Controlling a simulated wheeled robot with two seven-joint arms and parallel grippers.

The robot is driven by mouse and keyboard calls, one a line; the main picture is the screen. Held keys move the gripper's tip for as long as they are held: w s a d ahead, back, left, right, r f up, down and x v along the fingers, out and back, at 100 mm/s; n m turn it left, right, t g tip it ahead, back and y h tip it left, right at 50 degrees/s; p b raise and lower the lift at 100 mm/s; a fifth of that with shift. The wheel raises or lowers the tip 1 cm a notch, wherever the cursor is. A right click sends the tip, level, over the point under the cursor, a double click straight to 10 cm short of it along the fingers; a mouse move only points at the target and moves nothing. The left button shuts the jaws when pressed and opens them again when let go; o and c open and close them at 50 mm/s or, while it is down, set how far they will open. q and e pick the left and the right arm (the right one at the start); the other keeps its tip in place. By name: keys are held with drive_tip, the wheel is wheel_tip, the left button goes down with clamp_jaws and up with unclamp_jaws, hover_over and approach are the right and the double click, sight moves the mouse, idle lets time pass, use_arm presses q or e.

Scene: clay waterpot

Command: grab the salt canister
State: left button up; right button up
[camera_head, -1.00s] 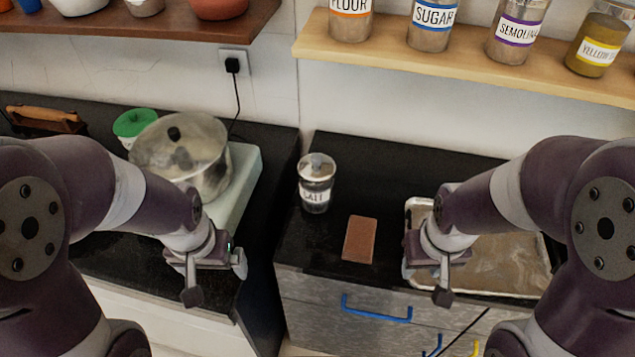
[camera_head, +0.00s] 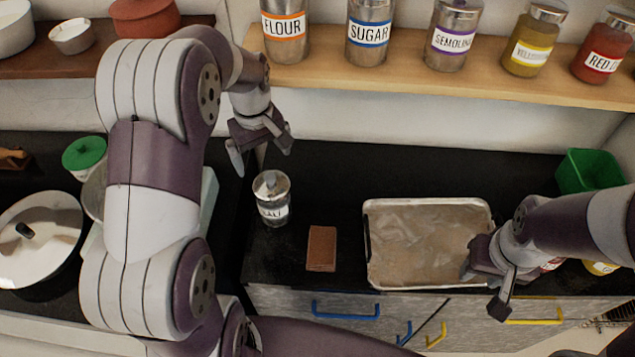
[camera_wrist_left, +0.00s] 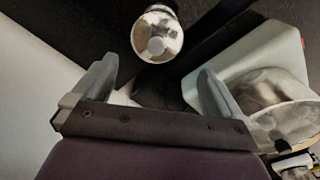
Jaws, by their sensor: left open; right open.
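The salt canister (camera_head: 272,199) is a clear jar with a silver lid and a white label. It stands upright on the black counter, left of the brown block. It also shows from above in the left wrist view (camera_wrist_left: 157,34), beyond the fingertips. My left gripper (camera_head: 262,160) is open and empty, raised above and behind the canister, apart from it. Its two fingers show in the left wrist view (camera_wrist_left: 153,80), with nothing between them. My right gripper (camera_head: 487,292) is open at the front right corner of the tray, away from the canister.
A brown block (camera_head: 321,248) and a metal tray (camera_head: 372,262) lie on the counter. A wooden shelf (camera_head: 420,82) with labelled jars hangs above the back. Pots (camera_head: 40,235) stand at left. A green bin (camera_head: 590,172) is at the right. The counter behind the tray is clear.

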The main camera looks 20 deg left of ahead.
sight(271, 186)
use_arm(q)
drive_tip(key=shift+w+d+r+n, duration=0.35)
drive_tip(key=shift+w+d+n, duration=0.15)
drive_tip(key=shift+w, duration=0.1)
drive_tip(key=shift+s, duration=0.2)
drive_tip(key=shift+s+a+f+n, duration=0.1)
drive_tip(key=shift+s+f+n, duration=0.2)
drive_tip(key=shift+n, duration=0.1)
wheel_tip(271, 186, down, 11)
drive_tip(key=shift+a+f+p, duration=0.1)
drive_tip(key=shift+f+p, duration=0.1)
drive_tip(key=shift+p, duration=0.8)
drive_tip(key=shift+w+f, duration=0.2)
drive_tip(key=shift+f, duration=0.15)
drive_tip(key=c, duration=1.5)
drive_tip(key=shift+r, duration=0.1)
drive_tip(key=shift+c, duration=1.1)
use_arm(e)
drive_tip(key=shift+s+d+r, duration=0.1)
drive_tip(key=shift+d+r, duration=0.05)
drive_tip(key=shift+r, duration=0.8)
use_arm(q)
drive_tip(key=shift+r, duration=0.1)
